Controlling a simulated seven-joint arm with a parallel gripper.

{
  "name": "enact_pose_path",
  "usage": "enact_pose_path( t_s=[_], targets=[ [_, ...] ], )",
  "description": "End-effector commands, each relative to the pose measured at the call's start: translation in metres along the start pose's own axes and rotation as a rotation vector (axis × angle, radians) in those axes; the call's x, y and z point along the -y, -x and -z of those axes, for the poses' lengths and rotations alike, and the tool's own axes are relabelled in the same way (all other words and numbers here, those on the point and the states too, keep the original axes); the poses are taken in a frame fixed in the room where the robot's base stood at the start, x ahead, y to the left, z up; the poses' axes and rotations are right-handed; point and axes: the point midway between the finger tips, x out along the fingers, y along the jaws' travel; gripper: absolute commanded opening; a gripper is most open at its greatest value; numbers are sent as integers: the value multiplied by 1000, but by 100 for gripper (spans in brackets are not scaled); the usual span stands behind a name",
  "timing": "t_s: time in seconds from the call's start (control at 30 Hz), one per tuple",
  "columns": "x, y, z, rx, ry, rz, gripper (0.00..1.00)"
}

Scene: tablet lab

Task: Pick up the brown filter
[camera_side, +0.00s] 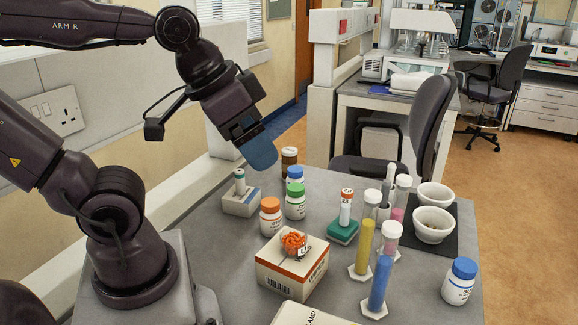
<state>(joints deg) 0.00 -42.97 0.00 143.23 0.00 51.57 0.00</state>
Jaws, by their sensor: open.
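No thing is plainly a filter. The only brown item is a small brown cylinder with a pale top (289,157), at the back of the grey table, partly hidden by a blue-capped white bottle (295,183). My gripper (262,153) hangs above the back left of the table, left of the brown item and higher in the picture. It shows side-on with a blue pad at its tip, is open, and holds nothing that I can see. The gap between its fingers is hidden.
Orange-capped (271,219) and green-capped (295,203) bottles crowd the near side. A white holder (241,201) stands left. A box (292,272) with an orange tangled item (293,243) sits in front. Tubes (379,284) and white bowls (433,226) stand right.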

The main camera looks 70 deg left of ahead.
Motion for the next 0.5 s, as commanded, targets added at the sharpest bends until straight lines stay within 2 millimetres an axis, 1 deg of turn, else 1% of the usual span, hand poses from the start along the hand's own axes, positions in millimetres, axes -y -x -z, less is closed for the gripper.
enact_pose_path(
  t_s=[0.17, 0.27, 0.37, 0.47, 0.5],
  targets=[
    [0, 0, 0, 0, -1, 0, 84],
    [4, -5, 8, -4, -22, -1, 84],
    [16, -20, 25, -17, -80, 3, 84],
    [38, -46, 50, -38, -178, 30, 84],
    [50, -58, 60, -47, -224, 49, 84]
  ],
)
